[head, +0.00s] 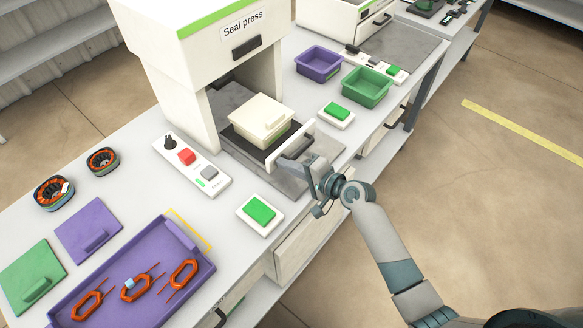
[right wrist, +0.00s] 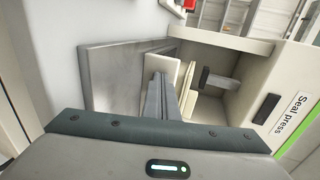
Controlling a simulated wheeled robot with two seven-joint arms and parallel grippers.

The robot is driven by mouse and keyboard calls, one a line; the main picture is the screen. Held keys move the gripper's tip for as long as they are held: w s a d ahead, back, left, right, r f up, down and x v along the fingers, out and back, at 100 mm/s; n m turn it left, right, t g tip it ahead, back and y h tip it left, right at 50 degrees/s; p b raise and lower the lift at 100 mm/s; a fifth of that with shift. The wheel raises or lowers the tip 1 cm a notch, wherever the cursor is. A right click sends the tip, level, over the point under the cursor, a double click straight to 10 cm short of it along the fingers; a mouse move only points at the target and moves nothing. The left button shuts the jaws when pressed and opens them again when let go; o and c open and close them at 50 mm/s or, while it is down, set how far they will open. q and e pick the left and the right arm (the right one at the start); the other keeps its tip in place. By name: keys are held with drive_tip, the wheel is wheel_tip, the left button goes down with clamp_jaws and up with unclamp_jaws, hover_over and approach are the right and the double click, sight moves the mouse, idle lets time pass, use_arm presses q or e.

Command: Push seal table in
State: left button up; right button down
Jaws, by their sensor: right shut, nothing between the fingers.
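The seal press (head: 215,70) is a white machine with a green top edge. Its seal table (head: 232,150) is a dark sliding plate with a white front handle plate (head: 290,145), and it sticks out in front of the press opening. A cream, green-edged lidded box (head: 260,120) sits on it. My right gripper (head: 296,163) is shut and empty, its fingertips at the outer side of the handle plate; I cannot tell if they touch. In the right wrist view the shut fingers (right wrist: 160,97) point toward the plate and press. My left gripper is not in view.
A control panel (head: 192,165) with red and grey buttons stands left of the table. Green buttons (head: 260,209) and (head: 337,114) flank it. A purple tray (head: 150,260) with orange coils lies at lower left. Purple (head: 318,63) and green (head: 367,86) bins stand at the right.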

sight(246, 143)
drive_tip(key=w+a+b, duration=0.2)
drive_tip(key=w+a, duration=0.3)
drive_tip(key=w+a+b, duration=0.1)
drive_tip(key=w+a, duration=0.5)
drive_tip(key=shift+w+a+f+b, duration=0.1)
drive_tip(key=shift+w+a+b, duration=0.15)
drive_tip(key=shift+b, duration=0.1)
drive_tip(key=shift+w, duration=0.1)
drive_tip(key=shift+r, duration=0.3)
drive_tip(key=shift+a+r, duration=0.1)
